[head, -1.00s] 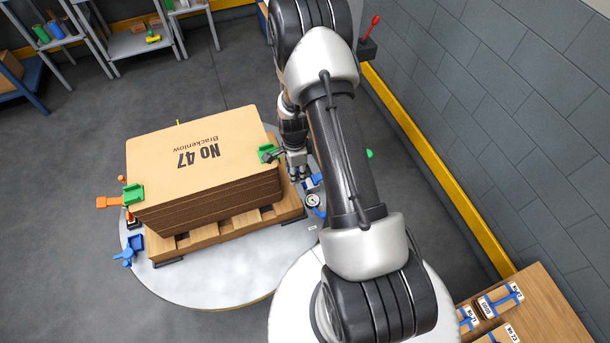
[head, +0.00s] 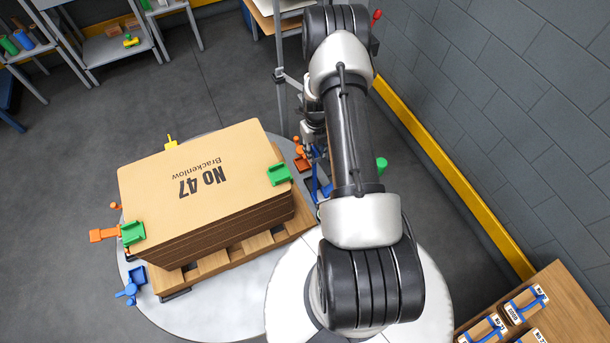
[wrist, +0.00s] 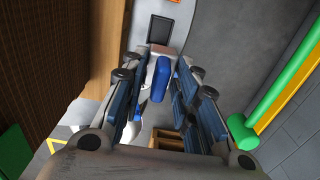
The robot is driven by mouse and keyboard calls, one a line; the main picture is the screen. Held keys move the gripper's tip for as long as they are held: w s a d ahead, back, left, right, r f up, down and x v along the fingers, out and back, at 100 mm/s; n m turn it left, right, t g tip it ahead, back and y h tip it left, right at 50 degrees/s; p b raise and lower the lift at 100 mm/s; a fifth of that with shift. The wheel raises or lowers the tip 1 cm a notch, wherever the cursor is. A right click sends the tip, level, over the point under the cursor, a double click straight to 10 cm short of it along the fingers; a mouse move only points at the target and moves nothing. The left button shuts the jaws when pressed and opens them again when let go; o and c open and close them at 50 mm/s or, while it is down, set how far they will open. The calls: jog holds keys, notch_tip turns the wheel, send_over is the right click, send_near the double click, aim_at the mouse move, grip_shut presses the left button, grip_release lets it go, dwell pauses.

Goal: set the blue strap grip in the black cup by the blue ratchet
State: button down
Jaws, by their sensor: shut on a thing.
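The blue strap grip (wrist: 163,80) is between the fingers of my gripper (wrist: 160,95) in the wrist view, and the gripper is shut on it. A black square cup (wrist: 160,30) lies beyond the grip, apart from it. In the head view my gripper (head: 314,138) is beside the right end of the cardboard stack, partly hidden by my arm. A blue piece (head: 318,180) shows below it; I cannot tell whether this is the grip or a ratchet. Another blue fitting, ratchet-like (head: 131,285), is at the left front of the round plate.
The cardboard stack (head: 210,180) marked No 47 sits on a wooden pallet (head: 235,252) on the round grey plate (head: 215,312). Green corner pieces (head: 279,174) cap it. Orange (head: 104,234) and yellow (head: 171,142) fittings surround it. A grey wall (head: 500,110) is at right.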

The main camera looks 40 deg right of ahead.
notch_tip(320, 180, down, 20)
jog(key=b, duration=0.6)
jog(key=shift+s+r+b, duration=0.1)
jog(key=shift+r+b, duration=0.05)
jog(key=shift+b, duration=0.15)
jog(key=shift+f, duration=0.2)
jog(key=c, duration=1.2)
grip_release()
jog(key=shift+c, duration=0.2)
jog(key=shift+r, duration=0.15)
